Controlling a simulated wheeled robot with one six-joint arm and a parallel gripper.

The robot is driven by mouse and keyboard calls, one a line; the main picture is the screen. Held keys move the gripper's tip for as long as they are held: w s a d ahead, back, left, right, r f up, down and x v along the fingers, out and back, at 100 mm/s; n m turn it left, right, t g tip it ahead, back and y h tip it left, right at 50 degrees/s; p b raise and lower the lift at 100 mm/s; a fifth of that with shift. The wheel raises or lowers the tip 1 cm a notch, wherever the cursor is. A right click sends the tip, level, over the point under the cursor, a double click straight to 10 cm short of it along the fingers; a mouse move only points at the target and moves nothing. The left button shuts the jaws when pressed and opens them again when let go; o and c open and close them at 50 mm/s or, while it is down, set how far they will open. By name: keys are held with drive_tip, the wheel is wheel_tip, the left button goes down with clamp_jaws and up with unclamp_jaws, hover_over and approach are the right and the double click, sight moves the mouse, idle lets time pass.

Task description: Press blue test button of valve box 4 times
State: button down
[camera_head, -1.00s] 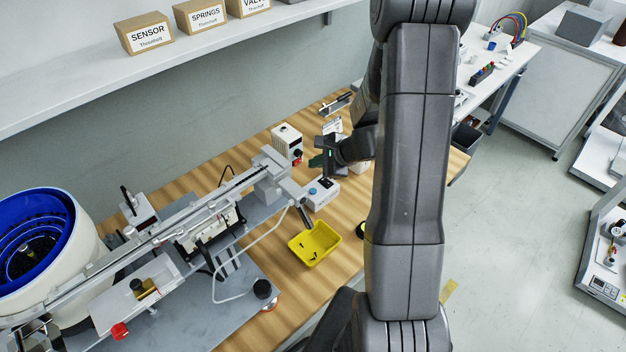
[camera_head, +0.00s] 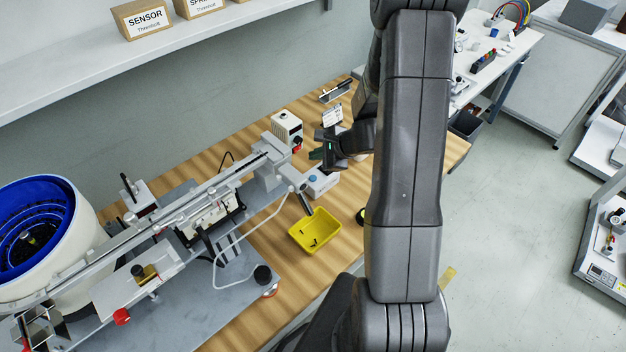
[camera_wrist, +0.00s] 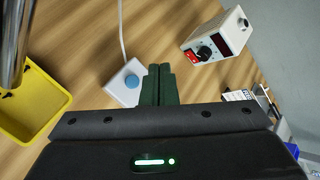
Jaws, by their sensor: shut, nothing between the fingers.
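The valve box is a small white box (camera_head: 325,186) with a round blue test button (camera_head: 312,179) on top, on the wooden bench. In the wrist view, the blue button (camera_wrist: 131,81) shows just left of my fingertips, with the white box (camera_wrist: 117,93) around it. My gripper (camera_head: 314,154) is shut and empty, above and beyond the box in the head view. Its dark green fingers (camera_wrist: 159,68) lie together in the wrist view. The fingers look apart from the button; their exact height above it cannot be told. My gripper body hides part of the box in the wrist view.
A yellow bin (camera_head: 315,231) with dark pieces sits in front of the box. The feeder rail (camera_head: 190,206) ends left of it. A white cable (camera_wrist: 121,30) runs to the box.

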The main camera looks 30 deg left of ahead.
drive_tip(key=b, duration=0.4)
hover_over(316, 180)
wheel_tip(316, 180, down, 5)
drive_tip(key=shift+w+f, duration=0.1)
drive_tip(key=shift+f, duration=0.1)
drive_tip(key=shift+f+b, duration=0.3)
drive_tip(key=shift+f, duration=0.15)
drive_tip(key=shift+f, duration=0.15)
idle(1.2)
drive_tip(key=shift+f+b, duration=0.3)
drive_tip(key=shift+b, duration=0.3)
drive_tip(key=shift+f+b, duration=0.4)
drive_tip(key=shift+b, duration=0.15)
idle(0.3)
drive_tip(key=shift+r, duration=0.1)
drive_tip(key=shift+r+p, duration=0.55)
drive_tip(key=shift+r, duration=0.2)
drive_tip(key=shift+r+p, duration=1.8)
drive_tip(key=shift+r, duration=0.75)
